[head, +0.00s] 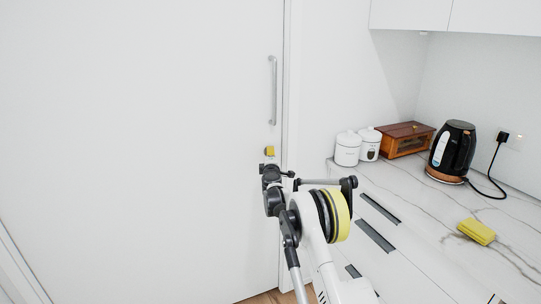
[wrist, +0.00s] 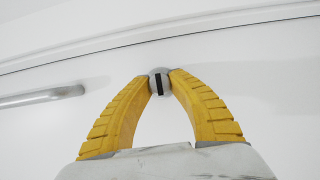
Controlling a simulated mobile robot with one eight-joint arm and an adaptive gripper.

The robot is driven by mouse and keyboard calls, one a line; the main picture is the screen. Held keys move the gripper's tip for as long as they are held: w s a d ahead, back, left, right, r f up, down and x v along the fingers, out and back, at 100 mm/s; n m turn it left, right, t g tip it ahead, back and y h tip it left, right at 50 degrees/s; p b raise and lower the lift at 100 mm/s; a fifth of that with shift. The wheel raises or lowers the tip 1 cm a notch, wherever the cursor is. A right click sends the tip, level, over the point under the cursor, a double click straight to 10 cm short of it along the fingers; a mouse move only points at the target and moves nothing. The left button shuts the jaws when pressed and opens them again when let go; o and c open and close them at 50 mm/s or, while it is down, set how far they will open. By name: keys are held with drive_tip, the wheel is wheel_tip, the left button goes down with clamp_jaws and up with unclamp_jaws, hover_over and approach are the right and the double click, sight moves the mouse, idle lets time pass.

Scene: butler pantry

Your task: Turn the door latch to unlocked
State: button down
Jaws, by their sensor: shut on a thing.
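The door latch is a small round grey knob with a dark bar across it, seen in the wrist view (wrist: 159,82) on the white door (head: 140,130). My gripper (wrist: 160,84) has its two yellow ribbed fingers shut on the latch, one tip on each side of it. In the wrist view the dark bar runs roughly up and down the picture. In the head view, my gripper (head: 268,151) is at the door's right edge, below the handle, and its yellow part hides most of the latch.
A grey bar handle (head: 273,90) is above the latch. To the right, a marble counter (head: 420,200) bears white canisters (head: 348,149), a wooden box (head: 407,139), a black kettle (head: 453,150) and a yellow sponge (head: 477,232). The door's left side is clear.

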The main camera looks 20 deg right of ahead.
drive_tip(key=c, duration=1.2)
unclamp_jaws()
drive_tip(key=shift+a, duration=0.1)
drive_tip(key=shift+o, duration=0.2)
drive_tip(key=v, duration=1.2)
